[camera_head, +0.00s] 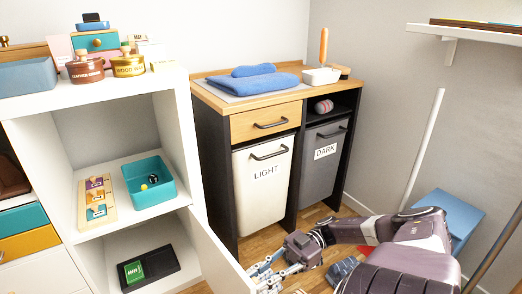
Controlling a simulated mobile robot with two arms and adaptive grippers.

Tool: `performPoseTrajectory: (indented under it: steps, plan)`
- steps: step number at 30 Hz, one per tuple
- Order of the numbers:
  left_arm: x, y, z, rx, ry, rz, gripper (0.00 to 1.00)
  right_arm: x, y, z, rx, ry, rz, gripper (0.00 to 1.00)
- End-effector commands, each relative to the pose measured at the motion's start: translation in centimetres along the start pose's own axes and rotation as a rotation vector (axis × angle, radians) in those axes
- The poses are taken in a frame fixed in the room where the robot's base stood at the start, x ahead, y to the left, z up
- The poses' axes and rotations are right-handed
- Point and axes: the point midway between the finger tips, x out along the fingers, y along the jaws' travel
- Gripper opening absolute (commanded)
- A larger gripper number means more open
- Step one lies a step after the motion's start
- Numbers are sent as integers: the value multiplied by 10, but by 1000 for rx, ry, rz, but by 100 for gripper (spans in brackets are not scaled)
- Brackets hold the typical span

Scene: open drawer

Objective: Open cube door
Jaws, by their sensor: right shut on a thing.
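The white cube shelf (192,150) stands at the left. Its white cube door (212,255) swings out from the right side of the lower compartment and stands part open. Inside that compartment a black tray (162,268) with a green box (134,271) shows. My right gripper (262,278) is at the free edge of the door, low in the picture, and is shut on it. The exact grip on the door edge is small and partly cut off by the lower picture edge. My left gripper is not in view.
A laundry cabinet with a white LIGHT bin (264,180) and a grey DARK bin (322,160) stands behind my right gripper. A blue box (450,215) stands at the right. A teal bin (149,180) sits in the upper compartment. Some wooden floor shows between shelf and cabinet.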

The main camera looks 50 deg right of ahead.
Motion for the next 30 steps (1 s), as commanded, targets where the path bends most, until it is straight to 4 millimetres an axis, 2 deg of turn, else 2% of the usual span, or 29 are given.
performPoseTrajectory:
  steps: [10, 11, 15, 25, 30]
  plan:
    - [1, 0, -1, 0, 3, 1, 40, 0, -1, 1, 3, -2, -5, 0]
    - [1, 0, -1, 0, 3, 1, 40, 0, -1, 1, 3, -2, -5, 20]
    - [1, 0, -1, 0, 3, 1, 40, 0, -1, 1, 2, -2, -4, 36]
    - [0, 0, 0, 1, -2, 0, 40, -2, 0, 0, 0, -2, -2, 36]
    - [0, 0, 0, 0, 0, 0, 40, -19, 1, 1, 0, -3, 0, 36]
